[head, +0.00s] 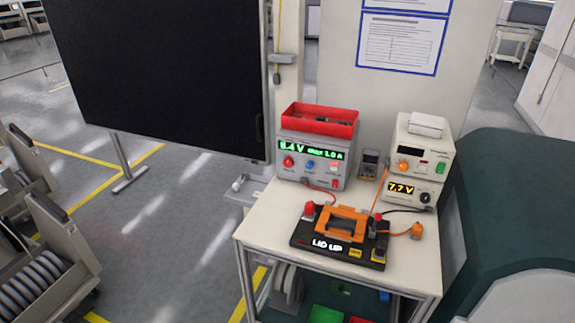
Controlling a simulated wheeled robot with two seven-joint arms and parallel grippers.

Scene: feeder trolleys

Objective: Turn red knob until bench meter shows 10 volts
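A grey box (328,176) stands at the back left of the white table, with a green display (312,149) that seems to read 8.4 V max 1.0 A. A red knob (288,161) is at the left of its front, beside a blue knob (310,166). A cream unit (417,170) stands at the back right; its yellow display (401,189) reads 7.7 V. Which of the two is the bench meter I cannot tell for sure. Neither gripper is in view.
A black fixture (300,243) labelled LID UP, with an orange frame (341,226), sits on the white table (262,226). Red and orange leads run behind it. A small handheld meter (370,163) stands between the boxes. A black board (165,70) is at left; a dark green machine (515,200) at right.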

